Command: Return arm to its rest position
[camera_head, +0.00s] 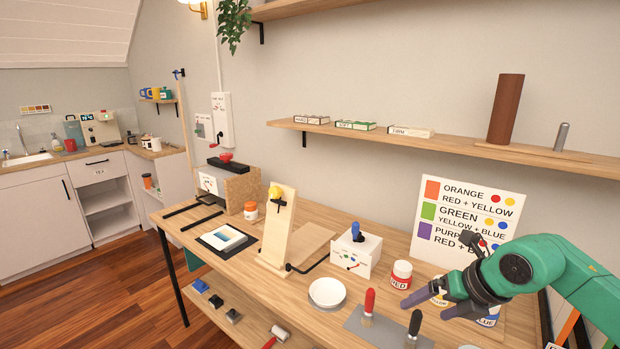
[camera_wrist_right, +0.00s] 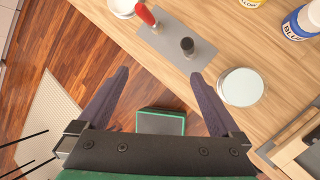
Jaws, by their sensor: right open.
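My right arm (camera_head: 545,265) is green and reaches in from the right over the front right part of the wooden table. Its gripper (camera_head: 424,309) points left, with dark purple-grey fingers. In the right wrist view the gripper (camera_wrist_right: 160,75) is open, and nothing is between its fingers. The fingertips are by the table's front edge, near the grey plate (camera_wrist_right: 165,37) with the red-handled tool (camera_wrist_right: 145,14) and the black-handled tool (camera_wrist_right: 187,46). My left gripper is not in view.
A red jar (camera_head: 401,277) stands left of my gripper. The blue jar (camera_head: 489,320) is partly hidden by my arm. A colour-mixing board (camera_head: 440,190) leans on the wall behind. A shelf (camera_head: 460,146) with a brown cylinder (camera_head: 505,108) hangs above. Open floor (camera_wrist_right: 60,110) lies in front.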

